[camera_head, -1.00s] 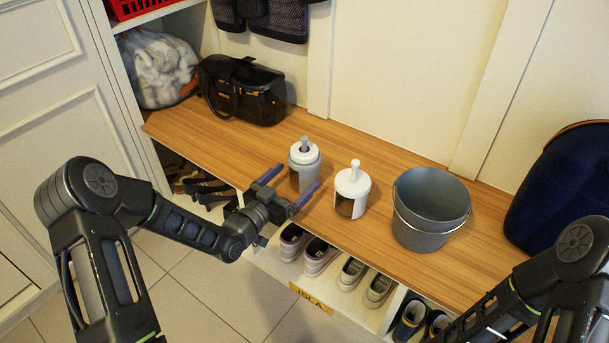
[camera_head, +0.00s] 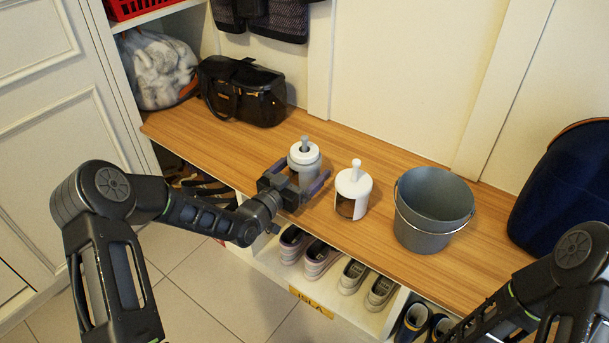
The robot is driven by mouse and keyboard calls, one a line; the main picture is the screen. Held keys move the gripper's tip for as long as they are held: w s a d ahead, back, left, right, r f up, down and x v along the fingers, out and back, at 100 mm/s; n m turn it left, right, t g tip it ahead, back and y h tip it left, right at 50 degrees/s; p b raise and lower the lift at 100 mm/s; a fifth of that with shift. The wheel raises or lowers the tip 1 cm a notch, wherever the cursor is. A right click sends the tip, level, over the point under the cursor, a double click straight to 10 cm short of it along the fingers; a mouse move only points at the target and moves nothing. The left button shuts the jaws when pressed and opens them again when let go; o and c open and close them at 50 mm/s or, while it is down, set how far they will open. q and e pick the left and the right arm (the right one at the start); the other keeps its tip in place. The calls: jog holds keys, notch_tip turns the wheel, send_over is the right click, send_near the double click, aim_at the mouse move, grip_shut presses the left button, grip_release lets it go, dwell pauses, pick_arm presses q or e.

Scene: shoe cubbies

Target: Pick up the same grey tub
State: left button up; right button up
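A grey tub (camera_head: 305,173) with a white lid rim and a grey knob stands upright on the wooden bench top. My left gripper (camera_head: 303,180) is low at the front of it, its fingers spread to either side of the tub's lower body. The fingers look open; whether they touch the tub is hard to tell. A white tub (camera_head: 352,188) with a white knob and a dark opening in its front stands just to the right. My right arm comes in at the lower right, and its gripper is out of view.
A grey metal bucket (camera_head: 430,212) with a wire handle stands right of the white tub. A black handbag (camera_head: 243,92) sits at the back left, a dark blue bag (camera_head: 560,190) at the right. Shoes (camera_head: 320,257) fill cubbies below the wooden bench (camera_head: 190,135).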

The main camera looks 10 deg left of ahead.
aim_at(302, 139)
pick_arm(q)
jog(key=shift+c, duration=0.2)
jog(key=c, duration=1.5)
jog(key=shift+r, duration=0.1)
jog(key=shift+c, duration=0.2)
notch_tip(302, 139, up, 9)
jog(key=p, duration=0.3)
jog(key=shift+r+p, duration=0.35)
jog(key=shift+r, duration=0.1)
